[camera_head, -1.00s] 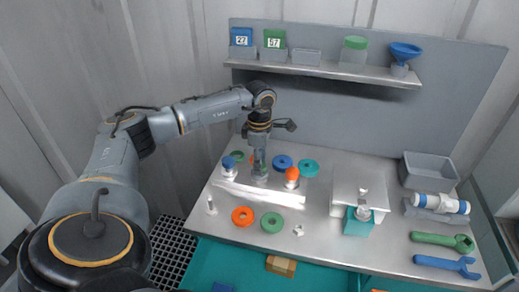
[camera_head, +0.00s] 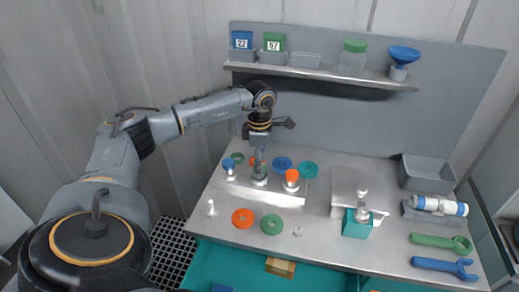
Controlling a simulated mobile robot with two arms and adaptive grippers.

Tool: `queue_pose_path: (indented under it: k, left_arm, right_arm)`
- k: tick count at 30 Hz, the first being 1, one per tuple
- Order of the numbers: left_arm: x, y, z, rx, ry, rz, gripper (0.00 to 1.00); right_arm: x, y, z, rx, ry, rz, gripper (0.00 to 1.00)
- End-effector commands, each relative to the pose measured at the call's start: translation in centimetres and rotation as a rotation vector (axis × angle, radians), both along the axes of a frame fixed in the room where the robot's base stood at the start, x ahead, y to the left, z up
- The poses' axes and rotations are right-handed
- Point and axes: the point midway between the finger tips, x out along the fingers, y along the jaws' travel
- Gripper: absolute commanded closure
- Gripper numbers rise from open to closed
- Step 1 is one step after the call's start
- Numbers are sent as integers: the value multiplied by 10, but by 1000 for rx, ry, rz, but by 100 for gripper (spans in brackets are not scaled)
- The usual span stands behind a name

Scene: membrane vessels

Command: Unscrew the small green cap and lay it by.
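My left gripper (camera_head: 260,167) points straight down over a small vessel (camera_head: 260,181) in the middle of a row on the bench. Its fingers are at the vessel's top and hide most of it. A hint of green shows there, but I cannot tell whether the fingers are shut on a cap. To the left stands a vessel with a blue cap (camera_head: 229,164), to the right one with an orange cap (camera_head: 292,175). A small green disc (camera_head: 238,158) lies behind the blue-capped vessel. My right gripper is not in view.
Blue (camera_head: 282,164) and teal (camera_head: 308,169) rings lie behind the row; orange (camera_head: 242,218) and green (camera_head: 271,224) rings lie in front. A metal box (camera_head: 352,185), a teal block (camera_head: 356,229) and green (camera_head: 440,242) and blue (camera_head: 444,267) wrenches are to the right. A shelf (camera_head: 330,73) hangs above.

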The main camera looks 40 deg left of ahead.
Motion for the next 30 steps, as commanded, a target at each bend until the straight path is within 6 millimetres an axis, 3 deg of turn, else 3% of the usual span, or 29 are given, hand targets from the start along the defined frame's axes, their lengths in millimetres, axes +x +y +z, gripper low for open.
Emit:
queue_pose_path:
  k: [3, 7, 12, 14, 24, 30]
  left_arm:
    - [0, 0, 24, 0, -1, 0, 37]
    - [0, 0, 36, 0, -1, 0, 34]
    - [0, 0, 34, 0, -1, 80, 0]
    - [0, 0, 33, 0, -1, 172, 0]
    - [1, 0, 31, 0, -2, 1075, 0]
    - [0, 0, 30, 1, -1, 1528, 0]
  right_arm:
    - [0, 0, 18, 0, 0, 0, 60]
    - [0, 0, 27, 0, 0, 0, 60]
    - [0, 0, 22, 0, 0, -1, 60]
    - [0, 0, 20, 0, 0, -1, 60]
    - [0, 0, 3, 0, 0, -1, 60]
    - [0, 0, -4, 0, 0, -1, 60]
